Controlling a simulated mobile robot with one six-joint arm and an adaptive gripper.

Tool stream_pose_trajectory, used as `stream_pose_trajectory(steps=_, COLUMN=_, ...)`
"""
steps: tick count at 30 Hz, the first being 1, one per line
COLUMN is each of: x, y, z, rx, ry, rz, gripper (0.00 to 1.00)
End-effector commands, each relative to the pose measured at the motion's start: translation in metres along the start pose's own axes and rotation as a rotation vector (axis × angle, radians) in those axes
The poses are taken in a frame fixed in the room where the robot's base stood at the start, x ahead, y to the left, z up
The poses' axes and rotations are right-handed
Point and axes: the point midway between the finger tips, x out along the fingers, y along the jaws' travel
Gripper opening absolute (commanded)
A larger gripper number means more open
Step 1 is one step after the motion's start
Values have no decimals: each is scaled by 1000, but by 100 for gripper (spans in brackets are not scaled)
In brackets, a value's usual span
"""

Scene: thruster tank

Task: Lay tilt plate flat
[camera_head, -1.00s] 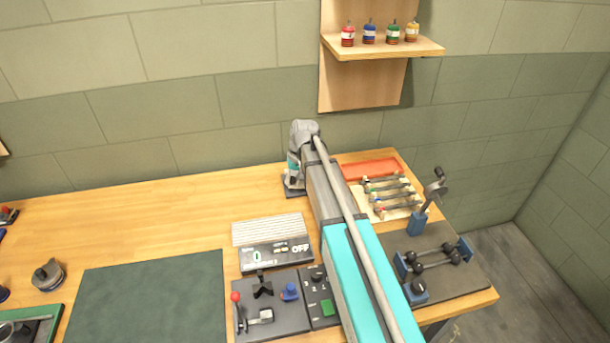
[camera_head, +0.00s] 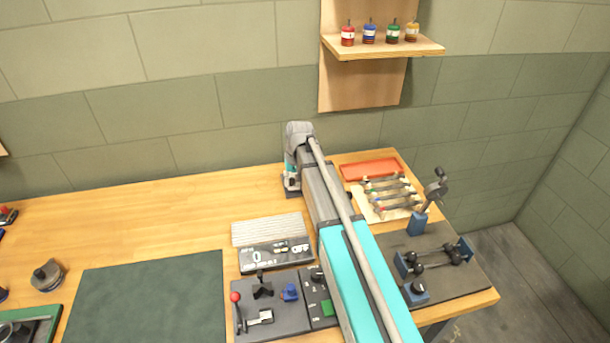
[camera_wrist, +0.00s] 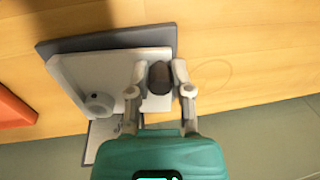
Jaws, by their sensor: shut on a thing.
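In the wrist view the tilt plate (camera_wrist: 88,75) is a pale grey plate with a round grey boss near its lower left corner. A dark slab (camera_wrist: 110,40) shows along its far edge; the plate's exact tilt is hard to tell. A dark brown knob (camera_wrist: 160,80) sits at the plate's right side. My gripper (camera_wrist: 160,70) is shut on this knob, one finger on each side. In the head view my gripper (camera_head: 292,187) is at the back of the bench, and my arm hides most of the plate there.
A grey panel with a display (camera_head: 275,256) and a lever panel (camera_head: 268,318) lie left of my arm. An orange tray (camera_head: 370,168), a rack of rods (camera_head: 392,197) and a dark lever stand (camera_head: 450,275) are on the right. The bench's left back is clear.

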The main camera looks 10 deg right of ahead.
Motion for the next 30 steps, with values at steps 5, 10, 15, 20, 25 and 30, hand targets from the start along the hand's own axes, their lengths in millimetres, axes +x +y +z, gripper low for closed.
stream_pose_trajectory(steps=5, x=5, y=-1, z=0, rx=-1, ry=-1, rz=36, gripper=0)
stream_pose_trajectory(steps=10, x=7, y=-1, z=0, rx=0, ry=0, rz=60, gripper=0)
stream_pose_trajectory(steps=15, x=7, y=-1, z=0, rx=0, ry=0, rz=65, gripper=0)
stream_pose_trajectory(steps=20, x=6, y=-1, z=0, rx=1, ry=0, rz=64, gripper=0)
stream_pose_trajectory(steps=25, x=6, y=-1, z=0, rx=0, ry=0, rz=64, gripper=0)
stream_pose_trajectory(steps=30, x=8, y=-1, z=0, rx=0, ry=0, rz=72, gripper=0)
